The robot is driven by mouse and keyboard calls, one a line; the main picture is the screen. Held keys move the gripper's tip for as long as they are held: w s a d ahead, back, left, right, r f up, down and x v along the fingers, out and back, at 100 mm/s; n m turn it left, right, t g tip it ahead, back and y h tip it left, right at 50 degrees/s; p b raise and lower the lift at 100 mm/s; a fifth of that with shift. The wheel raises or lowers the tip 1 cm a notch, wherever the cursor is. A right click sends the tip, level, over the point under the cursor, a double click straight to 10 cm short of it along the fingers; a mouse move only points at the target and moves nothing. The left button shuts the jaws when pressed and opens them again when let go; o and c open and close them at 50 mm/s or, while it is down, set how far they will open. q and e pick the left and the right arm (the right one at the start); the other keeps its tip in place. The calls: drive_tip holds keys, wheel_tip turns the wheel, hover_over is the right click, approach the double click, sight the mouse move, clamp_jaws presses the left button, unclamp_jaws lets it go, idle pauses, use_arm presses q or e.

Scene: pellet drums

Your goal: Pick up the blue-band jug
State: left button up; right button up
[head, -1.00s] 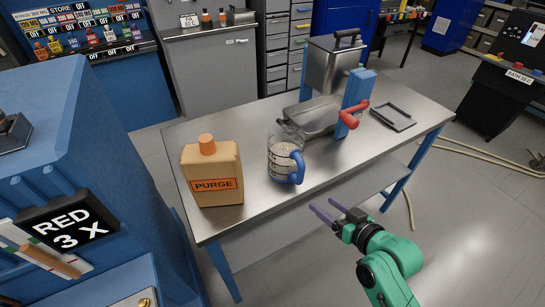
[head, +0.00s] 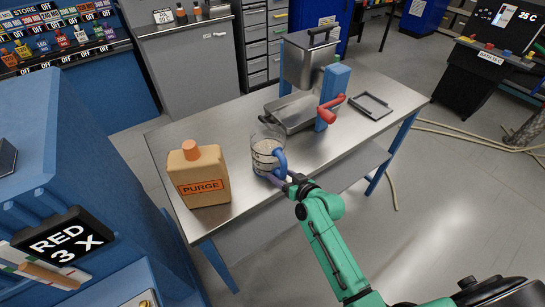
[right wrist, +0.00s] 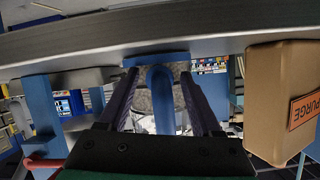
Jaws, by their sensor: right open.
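The jug (head: 264,156) is clear with dark markings and a blue handle (head: 280,163). It stands upright on the steel table near the front edge, and its handle faces my right arm. My right gripper (head: 284,182) is at the handle in the head view. In the right wrist view, which is upside down, the open fingers (right wrist: 160,98) lie on either side of the blue handle (right wrist: 161,112), with gaps showing. The jug body behind the handle is partly hidden there. My left gripper is not in view.
A tan PURGE container (head: 200,176) stands left of the jug on the table (head: 330,150). Behind the jug are a metal tray (head: 290,116) and a hopper with a red handle (head: 331,108). A flat dark tray (head: 372,106) lies at the right. A blue cabinet (head: 70,150) stands left.

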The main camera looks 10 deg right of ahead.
drive_tip(key=shift+s, duration=0.1)
clamp_jaws()
drive_tip(key=shift+s+a+f, duration=0.1)
drive_tip(key=shift+f, duration=0.05)
idle(1.0)
